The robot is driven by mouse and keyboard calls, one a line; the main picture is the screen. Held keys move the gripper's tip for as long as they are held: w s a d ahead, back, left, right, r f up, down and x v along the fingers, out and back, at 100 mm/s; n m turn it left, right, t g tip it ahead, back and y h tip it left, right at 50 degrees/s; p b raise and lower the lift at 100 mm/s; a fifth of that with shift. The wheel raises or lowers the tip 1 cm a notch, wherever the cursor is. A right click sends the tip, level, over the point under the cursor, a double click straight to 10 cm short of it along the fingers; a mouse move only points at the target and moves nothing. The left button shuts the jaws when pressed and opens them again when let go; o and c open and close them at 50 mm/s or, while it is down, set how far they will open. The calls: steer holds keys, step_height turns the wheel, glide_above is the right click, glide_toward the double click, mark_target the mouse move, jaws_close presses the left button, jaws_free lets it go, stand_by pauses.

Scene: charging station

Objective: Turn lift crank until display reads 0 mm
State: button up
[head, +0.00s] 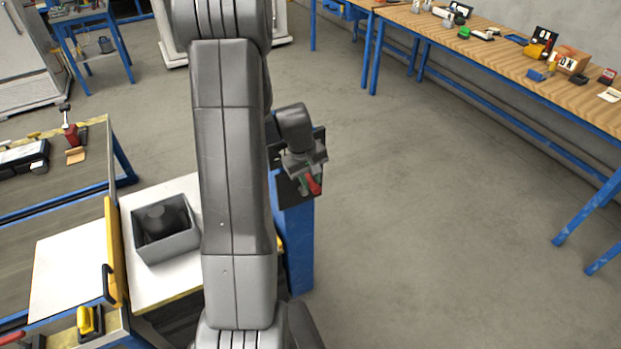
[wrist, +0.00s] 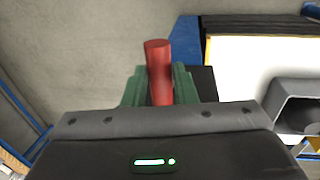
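The lift crank's red handle (head: 314,186) shows at the tip of my gripper (head: 309,181) in the head view. In the wrist view the red handle (wrist: 158,68) stands between the two green fingers, which lie close against both its sides, so my gripper looks shut on it. The handle's upper end sticks out past the fingers. The crank sits at a dark panel on top of a blue post (head: 294,245). The crank arm is mostly hidden by my gripper. No display reading can be made out in either view.
A grey open box (head: 165,250) with a dark object inside stands on a white surface left of my arm; it also shows at the right in the wrist view (wrist: 290,97). A wooden workbench (head: 480,45) with small items runs along the right wall. The floor right of the post is clear.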

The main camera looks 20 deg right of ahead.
jaws_close()
steer(key=shift+a+f+b, duration=0.15)
steer(key=shift+b, duration=0.45)
